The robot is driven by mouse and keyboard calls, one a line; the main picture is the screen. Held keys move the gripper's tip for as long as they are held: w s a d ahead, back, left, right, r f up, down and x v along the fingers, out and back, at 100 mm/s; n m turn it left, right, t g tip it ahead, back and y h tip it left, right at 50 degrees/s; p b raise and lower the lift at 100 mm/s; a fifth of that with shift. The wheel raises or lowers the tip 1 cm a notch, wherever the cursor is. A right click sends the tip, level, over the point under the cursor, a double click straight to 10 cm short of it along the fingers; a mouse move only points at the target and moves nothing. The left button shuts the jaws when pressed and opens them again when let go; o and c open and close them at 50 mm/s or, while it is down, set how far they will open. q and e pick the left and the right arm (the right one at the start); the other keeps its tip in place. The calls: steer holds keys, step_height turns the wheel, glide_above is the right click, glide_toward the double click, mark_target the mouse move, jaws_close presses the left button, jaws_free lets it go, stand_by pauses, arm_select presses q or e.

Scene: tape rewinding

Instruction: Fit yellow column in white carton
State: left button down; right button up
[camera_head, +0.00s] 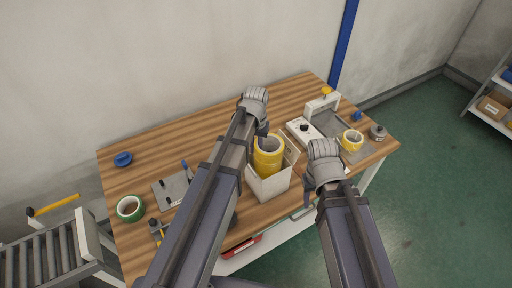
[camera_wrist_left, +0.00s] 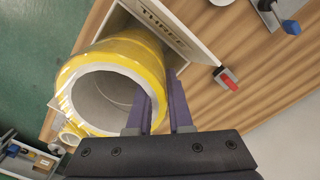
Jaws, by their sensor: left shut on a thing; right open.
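The yellow column (camera_head: 267,161), a stack of yellow tape with a pale hollow core, stands in the mouth of the white carton (camera_head: 270,187). Its upper part shows above the carton's front wall; its lower end is hidden. My left gripper (camera_head: 262,129) is at the column's top rim. In the left wrist view its fingers (camera_wrist_left: 158,108) are shut on the wall of the column (camera_wrist_left: 140,50), one inside the core and one outside. A printed carton flap (camera_wrist_left: 170,22) stands beside the column. My right gripper (camera_head: 322,160) is open, right of the carton, apart from it.
A white device (camera_head: 304,130) and a tape dispenser (camera_head: 325,103) stand behind and right of the carton. A small yellow roll (camera_head: 352,138) sits at the right end. A green roll (camera_head: 130,208) and blue roll (camera_head: 123,159) lie left. The wooden tabletop (camera_head: 190,140) is clear at back left.

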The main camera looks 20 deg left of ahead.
arm_select(q)
steer(key=shift+f+b, duration=3.05)
steer(key=shift+f, duration=0.05)
steer(key=c, duration=0.7)
jaws_free()
steer(key=shift+c, duration=0.2)
steer(key=shift+o, duration=0.3)
steer(key=shift+o, duration=0.9)
steer(key=shift+r, duration=0.1)
steer(key=shift+r+p, duration=3.45)
steer(key=shift+p, duration=0.1)
